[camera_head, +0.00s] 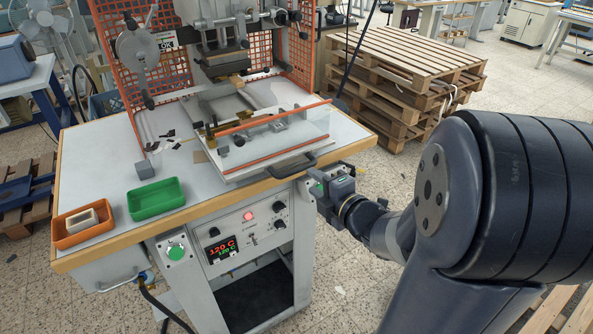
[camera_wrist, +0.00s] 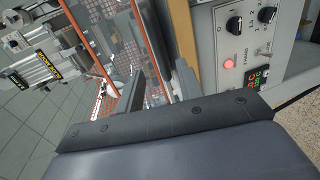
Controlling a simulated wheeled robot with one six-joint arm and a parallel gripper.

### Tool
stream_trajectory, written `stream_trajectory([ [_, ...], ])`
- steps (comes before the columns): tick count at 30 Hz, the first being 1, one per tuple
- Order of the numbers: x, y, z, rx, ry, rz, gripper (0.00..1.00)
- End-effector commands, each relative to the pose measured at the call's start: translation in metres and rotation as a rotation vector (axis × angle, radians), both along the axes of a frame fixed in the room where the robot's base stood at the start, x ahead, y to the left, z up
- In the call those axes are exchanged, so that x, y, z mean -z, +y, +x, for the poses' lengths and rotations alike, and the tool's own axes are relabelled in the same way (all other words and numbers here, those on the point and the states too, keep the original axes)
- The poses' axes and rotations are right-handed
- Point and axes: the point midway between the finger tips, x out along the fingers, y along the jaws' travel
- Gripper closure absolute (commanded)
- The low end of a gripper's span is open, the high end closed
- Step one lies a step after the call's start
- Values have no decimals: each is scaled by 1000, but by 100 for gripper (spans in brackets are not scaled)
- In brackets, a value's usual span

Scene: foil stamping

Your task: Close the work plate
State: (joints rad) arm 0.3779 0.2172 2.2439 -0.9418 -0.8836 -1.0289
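The work plate (camera_head: 238,164) is slid out toward the front edge of the white bench, with an orange-edged clear guard over it. Its dark handle (camera_head: 291,166) sticks out over the bench's front right edge. My gripper (camera_head: 322,186) is just right of and below the handle, close to the bench front. In the wrist view, the two grey fingers of my gripper (camera_wrist: 159,84) stand apart with orange edges and the clear guard beyond them. I see nothing held between them. I cannot tell whether a finger touches the handle.
The stamping press (camera_head: 220,55) stands behind the plate, flanked by orange mesh guards. A green tray (camera_head: 156,198) and an orange tray (camera_head: 70,238) with a pale block sit on the left. The control panel (camera_head: 240,232) is below the bench top. Wooden pallets (camera_head: 400,75) stand behind right.

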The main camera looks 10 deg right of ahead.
Motion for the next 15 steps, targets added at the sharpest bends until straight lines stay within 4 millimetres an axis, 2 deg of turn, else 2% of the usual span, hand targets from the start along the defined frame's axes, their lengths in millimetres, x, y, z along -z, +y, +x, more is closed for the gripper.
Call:
stream_trajectory([
  [5, 4, 7, 17, -4, 2, 1, 64],
  [15, 15, 24, 70, -2, 3, 2, 64],
])
